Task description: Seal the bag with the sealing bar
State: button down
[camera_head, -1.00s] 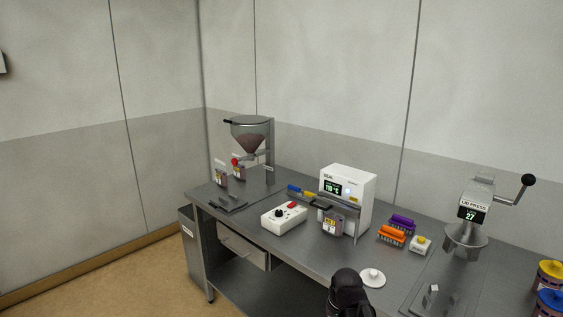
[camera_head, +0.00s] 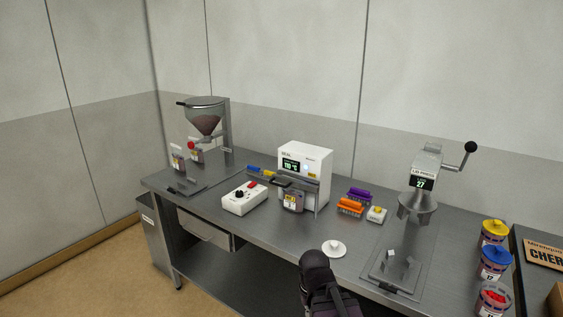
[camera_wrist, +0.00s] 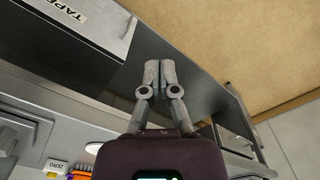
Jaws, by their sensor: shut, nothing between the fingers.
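The white sealing machine (camera_head: 308,162) stands at the back of the steel bench, with a lit display on its front. A dark-handled sealing bar (camera_head: 288,182) sticks out from its front. A small grey bag with a yellow label (camera_head: 293,200) stands at the machine's front, below the bar; I cannot tell whether it touches the bar. My arm shows at the bottom of the head view, and the fingers there are hidden. In the wrist view my gripper (camera_wrist: 160,72) is shut and empty, in front of the bench edge, well apart from the bag and bar.
A white round lid (camera_head: 334,248) lies near my arm. A lid press (camera_head: 419,200) and several coloured-lid jars (camera_head: 495,262) are at the right.

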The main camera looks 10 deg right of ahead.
jog(key=c, duration=0.9)
grip_release()
jog(key=shift+w, duration=0.1)
jog(key=shift+c, duration=0.2)
jog(key=shift+o, duration=1.3)
jog(key=shift+w, duration=0.25)
jog(key=w+r+n+t+h, duration=0.2)
jog(key=w+h, duration=0.2)
jog(key=w, duration=0.8)
jog(key=w+r+n+t+h, duration=0.2)
jog(key=w+t+h, duration=0.1)
jog(key=w, duration=0.8)
jog(key=w+a+r+n+t+h, duration=0.1)
jog(key=w+a+r+n+t, duration=0.2)
jog(key=w, duration=0.6)
jog(key=w+a+r+n+t+h, duration=0.2)
jog(key=w+a+r+n+t, duration=0.1)
jog(key=w+a+r, duration=0.4)
jog(key=w+t, duration=0.1)
jog(key=w, duration=0.2)
jog(key=shift+w+a+r+b, duration=0.15)
jog(key=shift+w+a+b, duration=0.1)
jog(key=shift+w+b, duration=0.1)
